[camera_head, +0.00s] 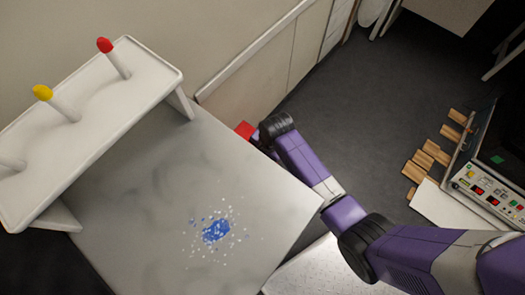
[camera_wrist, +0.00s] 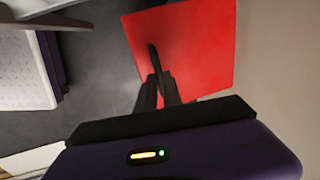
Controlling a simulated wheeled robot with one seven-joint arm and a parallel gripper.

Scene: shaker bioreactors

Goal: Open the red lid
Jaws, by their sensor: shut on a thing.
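The red lid (camera_wrist: 205,45) shows as a flat red square in the wrist view, tilted in the picture, right of centre. In the head view only a small red corner (camera_head: 245,130) of it shows, past the table's right edge and beside my wrist. My gripper (camera_wrist: 158,80) reaches over the lid's left part, with its dark fingers close together around a thin dark bar (camera_wrist: 153,57) that looks like the lid's handle. The grip point is hidden in the head view by my own arm. What lies under the lid is not visible.
A grey table (camera_head: 150,200) with a blue spill (camera_head: 216,230) lies left of my arm. A white rack (camera_head: 95,105) on it holds tubes with red and yellow caps. Wooden blocks (camera_head: 425,160) and a control panel (camera_head: 490,190) are at the right. Dark floor (camera_head: 350,130) is open between.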

